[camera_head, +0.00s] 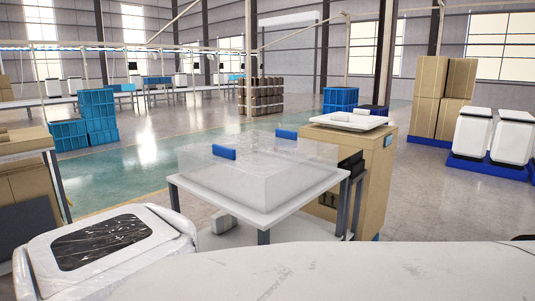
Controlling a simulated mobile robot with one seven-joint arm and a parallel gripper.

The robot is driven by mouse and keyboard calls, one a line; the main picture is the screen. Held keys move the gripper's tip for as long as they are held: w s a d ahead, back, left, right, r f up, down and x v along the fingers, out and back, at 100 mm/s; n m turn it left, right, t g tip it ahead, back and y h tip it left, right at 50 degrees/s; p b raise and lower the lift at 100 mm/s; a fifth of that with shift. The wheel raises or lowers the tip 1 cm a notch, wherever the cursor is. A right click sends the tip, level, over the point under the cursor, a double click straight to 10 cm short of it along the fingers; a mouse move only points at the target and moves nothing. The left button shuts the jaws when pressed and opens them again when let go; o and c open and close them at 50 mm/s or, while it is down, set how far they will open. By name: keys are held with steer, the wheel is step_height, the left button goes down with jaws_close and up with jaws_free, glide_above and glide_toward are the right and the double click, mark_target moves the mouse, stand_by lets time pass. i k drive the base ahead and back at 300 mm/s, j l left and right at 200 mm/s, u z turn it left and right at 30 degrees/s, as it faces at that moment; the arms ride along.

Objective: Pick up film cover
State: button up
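A clear, see-through cover, which looks like the film cover (240,184), rests on a white-topped table (256,222) in the middle of the view. It has sloping sides and a flat top. Two blue blocks, one at its left (224,152) and one at its far side (286,133), look like handles. Its exact edges are hard to make out. My gripper is not in view, so its state and distance from the cover do not show.
A plastic-wrapped white unit (104,247) with a dark window stands at the lower left. A cardboard box (378,180) with a white tray-like part (349,121) on it stands close behind the table at right. Blue crates (97,110) stand at left. Open floor (440,205) lies at right.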

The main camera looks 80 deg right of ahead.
mark_target(260, 171)
steer(key=z, duration=2.5)
steer(key=u, duration=1.1)
steer(key=l+u, duration=0.3)
steer(key=u, duration=0.15)
steer(key=l+u, duration=0.45)
steer(key=k+l+u, duration=0.1)
steer(key=l+u, duration=0.2)
steer(key=l, duration=0.7)
